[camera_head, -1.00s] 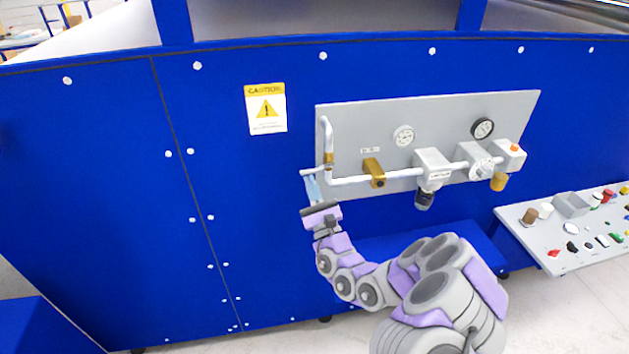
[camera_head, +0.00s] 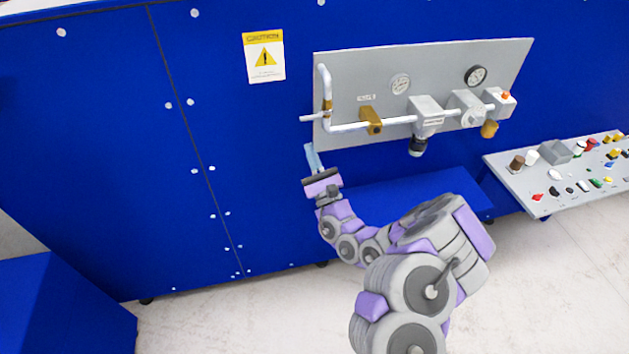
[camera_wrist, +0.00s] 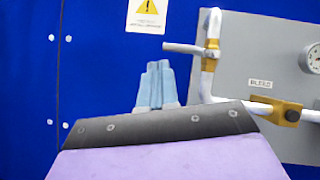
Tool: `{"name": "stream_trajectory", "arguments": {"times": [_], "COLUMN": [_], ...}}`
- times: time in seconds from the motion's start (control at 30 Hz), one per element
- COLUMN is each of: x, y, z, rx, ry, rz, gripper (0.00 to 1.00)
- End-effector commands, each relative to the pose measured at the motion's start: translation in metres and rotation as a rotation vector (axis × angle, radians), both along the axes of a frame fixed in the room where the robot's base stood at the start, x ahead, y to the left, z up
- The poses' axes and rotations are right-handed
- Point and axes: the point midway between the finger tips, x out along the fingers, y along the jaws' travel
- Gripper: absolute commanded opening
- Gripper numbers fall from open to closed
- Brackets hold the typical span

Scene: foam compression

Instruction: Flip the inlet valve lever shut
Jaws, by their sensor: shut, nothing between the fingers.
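The inlet valve lever (camera_head: 313,118) is a short pale bar sticking out to the left from a brass valve body (camera_head: 327,108) on the upright pipe at the panel's left edge. In the wrist view the lever (camera_wrist: 183,48) points left, roughly level, above and right of my fingertips. My gripper (camera_head: 312,150) is shut and empty, with its light blue fingers together. It is below the lever and apart from it in the head view. The wrist view shows my gripper (camera_wrist: 156,82) pointing up and forward, left of the pipe.
A grey panel (camera_head: 345,78) carries the white pipe, a brass bleed valve (camera_head: 371,121), gauges and a regulator (camera_head: 426,115). A yellow caution label (camera_head: 264,57) is up and left. A parts table (camera_head: 530,192) stands at right.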

Motion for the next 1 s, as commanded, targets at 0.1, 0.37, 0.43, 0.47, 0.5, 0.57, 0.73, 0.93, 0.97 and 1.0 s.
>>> {"name": "stream_trajectory", "arguments": {"times": [0.1, 0.37, 0.43, 0.47, 0.5, 0.57, 0.73, 0.93, 0.97, 1.0], "x": [-0.014, -0.047, -0.052, -0.054, -0.056, -0.059, -0.063, -0.065, -0.066, -0.070], "y": [-0.010, -0.024, -0.022, -0.021, -0.020, -0.019, -0.016, -0.017, -0.015, -0.010], "z": [-0.015, -0.033, -0.038, -0.040, -0.041, -0.043, -0.045, -0.036, -0.030, -0.020], "rx": [0.000, 0.007, 0.002, 0.000, -0.001, -0.002, -0.005, 0.007, 0.012, 0.019], "ry": [0.009, 0.005, 0.005, 0.004, 0.003, 0.003, 0.001, -0.016, -0.027, -0.047], "rz": [-0.005, -0.005, -0.005, -0.004, -0.003, -0.003, -0.001, 0.020, 0.037, 0.067], "gripper": [0.00, 0.00, 0.00, 0.00, 0.00, 0.00, 0.00, 0.00, 0.00, 0.00]}}
